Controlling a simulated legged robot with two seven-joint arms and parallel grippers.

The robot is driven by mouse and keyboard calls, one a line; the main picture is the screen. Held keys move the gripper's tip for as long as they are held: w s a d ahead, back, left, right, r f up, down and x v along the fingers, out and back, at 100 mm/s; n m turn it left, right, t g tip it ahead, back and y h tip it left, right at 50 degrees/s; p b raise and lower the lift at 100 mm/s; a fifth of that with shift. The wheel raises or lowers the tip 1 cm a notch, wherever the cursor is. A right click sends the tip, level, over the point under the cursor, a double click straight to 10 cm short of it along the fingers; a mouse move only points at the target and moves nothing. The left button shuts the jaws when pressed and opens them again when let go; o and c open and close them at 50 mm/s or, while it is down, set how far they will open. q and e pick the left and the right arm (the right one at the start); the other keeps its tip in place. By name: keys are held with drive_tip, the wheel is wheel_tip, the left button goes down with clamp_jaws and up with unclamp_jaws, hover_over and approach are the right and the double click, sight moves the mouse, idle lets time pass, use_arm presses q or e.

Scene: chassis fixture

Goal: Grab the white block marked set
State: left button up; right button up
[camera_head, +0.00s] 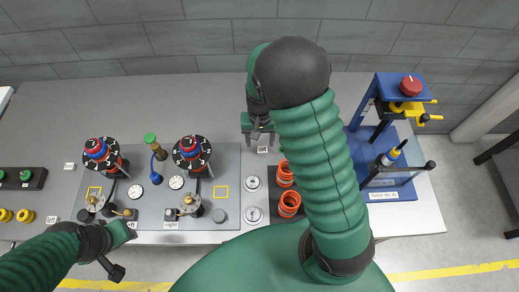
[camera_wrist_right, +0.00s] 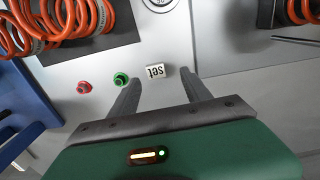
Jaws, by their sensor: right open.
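The small white block marked "set" (camera_wrist_right: 156,72) lies on the grey surface in the right wrist view, its lettering upside down. It also shows as a small white label-like piece (camera_head: 262,150) in the head view. My right gripper (camera_wrist_right: 162,80) is open, its two dark fingers reaching toward the block on either side. The block appears just beyond the fingertips and is not gripped. In the head view my right gripper (camera_head: 258,131) is just behind the block, partly hidden by my arm. My left gripper (camera_head: 122,233) is at the lower left; its fingers are not clear.
Orange coils (camera_wrist_right: 60,25) stand nearby. In the head view a blue stand (camera_head: 360,110) is right of my arm. Bare table lies behind the grey plate.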

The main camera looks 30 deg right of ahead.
sight(263, 149)
drive_tip(key=f, duration=0.1)
drive_tip(key=d+f, duration=0.1)
drive_tip(key=f, duration=0.3)
drive_tip(key=shift+s+d, duration=0.25)
drive_tip(key=shift+d, duration=0.1)
drive_tip(key=shift+w+a, duration=0.1)
drive_tip(key=shift+a, duration=0.3)
drive_tip(key=shift+a+r, duration=0.15)
drive_tip(key=shift+a, duration=0.15)
drive_tip(key=c, duration=0.9)
use_arm(q)
drive_tip(key=shift+s+d+r, duration=0.3)
drive_tip(key=shift+d+r, duration=0.2)
drive_tip(key=shift+d, duration=0.1)
use_arm(e)
drive_tip(key=shift+d, duration=0.4)
clamp_jaws()
